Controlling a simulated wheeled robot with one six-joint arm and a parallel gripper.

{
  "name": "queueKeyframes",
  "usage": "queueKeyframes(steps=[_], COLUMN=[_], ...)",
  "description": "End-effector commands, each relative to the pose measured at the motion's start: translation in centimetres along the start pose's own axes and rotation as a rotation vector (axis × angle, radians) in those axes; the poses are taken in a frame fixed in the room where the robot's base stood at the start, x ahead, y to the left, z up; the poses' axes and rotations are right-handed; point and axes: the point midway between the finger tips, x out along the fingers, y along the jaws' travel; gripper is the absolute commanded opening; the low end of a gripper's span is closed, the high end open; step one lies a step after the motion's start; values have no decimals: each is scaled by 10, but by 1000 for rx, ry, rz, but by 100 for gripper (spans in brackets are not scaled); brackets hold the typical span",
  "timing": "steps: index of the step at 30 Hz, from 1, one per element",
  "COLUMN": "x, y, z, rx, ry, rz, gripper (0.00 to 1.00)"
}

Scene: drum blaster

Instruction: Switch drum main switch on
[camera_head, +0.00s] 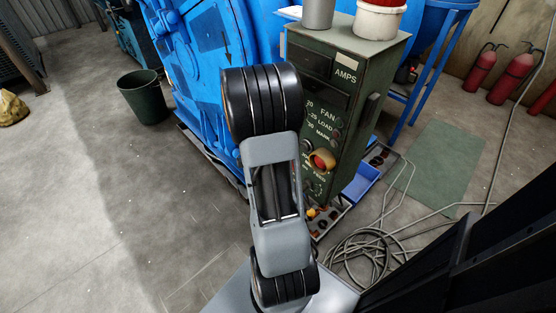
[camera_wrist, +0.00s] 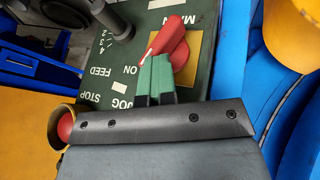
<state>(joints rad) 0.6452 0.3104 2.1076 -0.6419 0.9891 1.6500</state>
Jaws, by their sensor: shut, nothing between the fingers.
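The drum main switch (camera_wrist: 172,36) is a red rotary handle on a yellow plate, with lettering that starts "MAIN" beside it, in the wrist view. Its narrow, white-marked end points down-left, toward the lettering "ON". My gripper (camera_wrist: 155,68) has green fingers that are shut together, with nothing between them. The fingertips are right at the lower side of the red handle; I cannot tell whether they touch it. In the head view my arm hides the gripper and the switch. The green control box (camera_head: 352,58) shows there.
A red stop button in a yellow collar (camera_head: 322,160) sits on the box front; it also shows in the wrist view (camera_wrist: 65,127). A black knob (camera_wrist: 115,22) is at upper left. Blue machinery (camera_head: 205,80) stands behind, and cables (camera_head: 372,255) lie on the floor.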

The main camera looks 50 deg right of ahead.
Motion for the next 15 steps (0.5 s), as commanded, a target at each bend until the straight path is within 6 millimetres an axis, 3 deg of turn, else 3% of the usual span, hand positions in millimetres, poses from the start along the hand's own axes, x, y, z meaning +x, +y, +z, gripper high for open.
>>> queueKeyframes(steps=[15], x=[1], y=[6], z=[-1], rx=[-1], ry=[0], rz=[2], gripper=[0])
